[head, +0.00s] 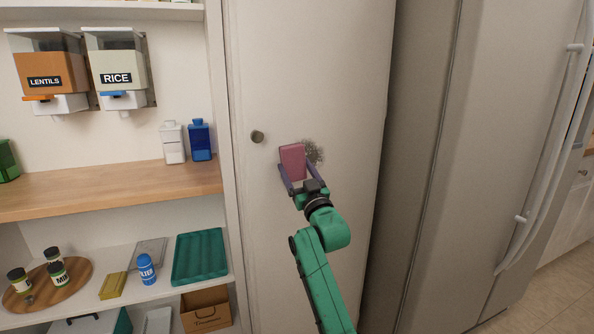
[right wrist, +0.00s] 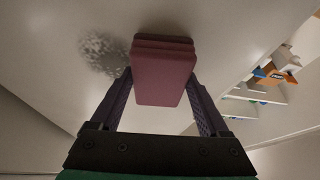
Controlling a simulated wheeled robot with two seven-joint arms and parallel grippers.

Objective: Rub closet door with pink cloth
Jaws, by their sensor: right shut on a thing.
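The closet door (head: 305,60) is a tall off-white panel with a round knob (head: 257,136) on its left side. A dark speckled smudge (head: 314,153) is on the door, and it also shows in the right wrist view (right wrist: 103,55). My right gripper (head: 299,178) is shut on the pink cloth (head: 292,161), a folded block, and holds it in front of the door just left of the smudge. The cloth fills the space between the fingers in the right wrist view (right wrist: 163,78). I cannot tell whether the cloth touches the door. My left gripper is not in view.
Open shelves at left hold lentils (head: 50,72) and rice (head: 116,68) dispensers, a white bottle (head: 172,142), a blue bottle (head: 200,140), a green tray (head: 199,257) and several jars. A large fridge (head: 470,150) stands to the right of the door.

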